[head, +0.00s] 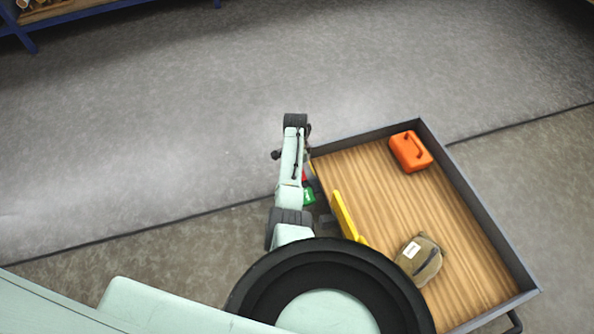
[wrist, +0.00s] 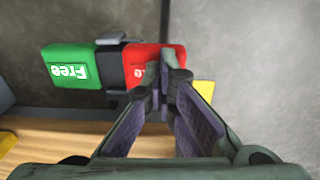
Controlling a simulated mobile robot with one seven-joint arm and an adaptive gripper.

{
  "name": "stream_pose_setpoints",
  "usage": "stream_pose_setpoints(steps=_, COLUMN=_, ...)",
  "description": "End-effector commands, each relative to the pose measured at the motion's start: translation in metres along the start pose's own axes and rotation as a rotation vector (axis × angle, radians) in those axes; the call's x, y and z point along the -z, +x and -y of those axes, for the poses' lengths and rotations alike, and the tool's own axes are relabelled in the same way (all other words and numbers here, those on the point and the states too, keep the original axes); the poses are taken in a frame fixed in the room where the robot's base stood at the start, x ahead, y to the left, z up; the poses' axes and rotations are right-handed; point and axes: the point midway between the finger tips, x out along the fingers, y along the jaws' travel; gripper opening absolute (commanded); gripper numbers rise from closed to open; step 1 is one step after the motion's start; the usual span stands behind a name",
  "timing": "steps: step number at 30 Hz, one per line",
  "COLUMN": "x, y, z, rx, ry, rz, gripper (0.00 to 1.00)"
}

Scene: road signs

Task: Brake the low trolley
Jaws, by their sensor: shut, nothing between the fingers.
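The low trolley (head: 462,178) has a wooden deck inside a dark grey rim, at the right of the head view. On its left side are a green pedal (head: 309,196) and a red pedal (head: 304,176), partly covered by my arm. In the wrist view the green pedal (wrist: 72,66) reads "Free" and the red pedal (wrist: 140,75) is beside it, its lettering mostly hidden. My gripper (wrist: 173,68) is shut and empty, its tips over the right part of the red pedal. I cannot tell whether they touch it. My arm hides the gripper in the head view.
An orange canister (head: 411,151) and a brown bag (head: 420,260) with a white label lie on the deck. A yellow upright piece (head: 346,215) stands near the deck's left edge. A blue-framed shelf (head: 90,12) is at the far left. The grey floor (head: 150,130) left of the trolley is clear.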

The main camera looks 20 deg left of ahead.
Motion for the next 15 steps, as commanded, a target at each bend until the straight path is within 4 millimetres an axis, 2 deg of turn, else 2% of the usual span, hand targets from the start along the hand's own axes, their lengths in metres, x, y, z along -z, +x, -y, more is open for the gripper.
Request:
stream_pose_setpoints(steps=1, x=0.0001, y=0.0062, z=-0.0003, rx=-0.001, ry=0.000, rz=0.000, gripper=0.00)
stream_pose_setpoints(steps=15, x=0.0003, y=0.0133, z=0.0076, rx=0.003, ry=0.000, rz=-0.001, gripper=0.00)
